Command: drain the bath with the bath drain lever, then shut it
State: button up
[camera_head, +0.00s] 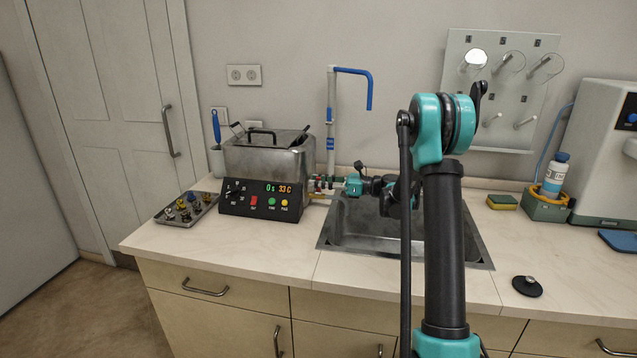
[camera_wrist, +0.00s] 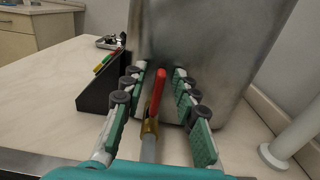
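The bath (camera_head: 268,160) is a steel tank on the counter left of the sink, with a lid and a black control panel reading 0s and 33C. Its wall fills the upper middle of the wrist view (camera_wrist: 200,50). The bath drain lever (camera_wrist: 157,92) is red and sits on a brass valve with a grey pipe, low on the bath's side. In the picture it runs nearly in line with the pipe, slightly tilted. My gripper (camera_wrist: 160,74) is open, with one finger either side of the lever and gaps showing. In the head view, my gripper (camera_head: 326,184) is beside the bath.
The sink (camera_head: 365,230) lies right of the bath, under my arm. A white standpipe with a blue hook (camera_head: 331,120) rises behind my gripper. A tray of small parts (camera_head: 186,208) is left of the bath. A black stopper (camera_head: 527,286) lies at the counter's front right.

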jog(key=s+d, duration=0.2)
jog(key=d, duration=0.9)
jog(key=shift+s+d, duration=0.15)
jog(key=shift+d, duration=0.15)
